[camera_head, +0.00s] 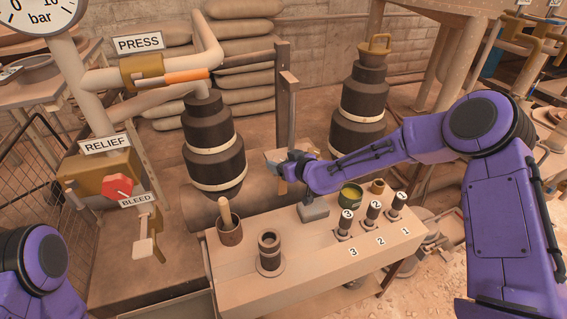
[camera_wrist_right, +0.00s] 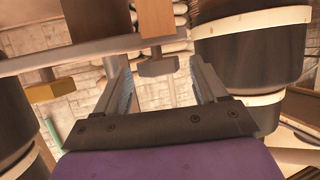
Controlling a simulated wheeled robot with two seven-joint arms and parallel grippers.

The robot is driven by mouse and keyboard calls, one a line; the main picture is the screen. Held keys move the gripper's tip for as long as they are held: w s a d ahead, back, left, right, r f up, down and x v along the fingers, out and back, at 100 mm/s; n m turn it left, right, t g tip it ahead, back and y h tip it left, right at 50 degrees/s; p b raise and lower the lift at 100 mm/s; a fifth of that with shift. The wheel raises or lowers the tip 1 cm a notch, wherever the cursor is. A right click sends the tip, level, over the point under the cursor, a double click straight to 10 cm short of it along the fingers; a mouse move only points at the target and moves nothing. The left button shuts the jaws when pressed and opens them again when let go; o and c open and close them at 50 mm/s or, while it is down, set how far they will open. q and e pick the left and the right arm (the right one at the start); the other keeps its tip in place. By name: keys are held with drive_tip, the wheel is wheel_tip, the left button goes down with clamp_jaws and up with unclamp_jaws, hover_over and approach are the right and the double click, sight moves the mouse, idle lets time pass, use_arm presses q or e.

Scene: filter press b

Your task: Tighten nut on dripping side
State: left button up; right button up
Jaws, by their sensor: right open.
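My right gripper (camera_head: 276,163) is beside the dark upright post in the middle of the head view. In the right wrist view its two fingers (camera_wrist_right: 160,80) stand apart. A grey, flat-ended, nut-like piece (camera_wrist_right: 157,66) shows between them under a grey bar (camera_wrist_right: 85,50); I cannot tell whether the fingers touch it. A brass-coloured block (camera_wrist_right: 54,90) hangs under the same bar at the left. Which of these is the nut, and any drip, I cannot tell. My left gripper is out of view; only part of that arm shows at lower left.
Dark banded cylinders (camera_head: 212,145) and (camera_head: 363,105) stand on either side of the post (camera_head: 285,105). A bench (camera_head: 300,268) below my right arm carries a cup (camera_head: 229,232), a green tin (camera_head: 351,194) and numbered pieces. The red RELIEF knob (camera_head: 117,187) is at left.

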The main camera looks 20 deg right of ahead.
drive_tip(key=c, duration=1.1)
drive_tip(key=shift+o, duration=0.2)
drive_tip(key=shift+s+a+r+m+h+p, duration=0.15)
drive_tip(key=shift+m+h+p, duration=0.3)
drive_tip(key=shift+p, duration=0.35)
drive_tip(key=shift+a+m+t+h+p, duration=0.2)
drive_tip(key=shift+m+t+h+p, duration=0.1)
drive_tip(key=shift+m+h+p, duration=0.8)
drive_tip(key=shift+a+m+h+p, duration=0.15)
drive_tip(key=shift+m+h+p, duration=0.7)
drive_tip(key=shift+h+p, duration=0.35)
drive_tip(key=shift+m+h+p, duration=0.5)
drive_tip(key=shift+m+h, duration=0.2)
drive_tip(key=shift+h, duration=0.15)
drive_tip(key=shift+a+f, duration=0.1)
drive_tip(key=shift+f, duration=0.1)
drive_tip(key=o, duration=1.1)
drive_tip(key=shift+c, duration=0.2)
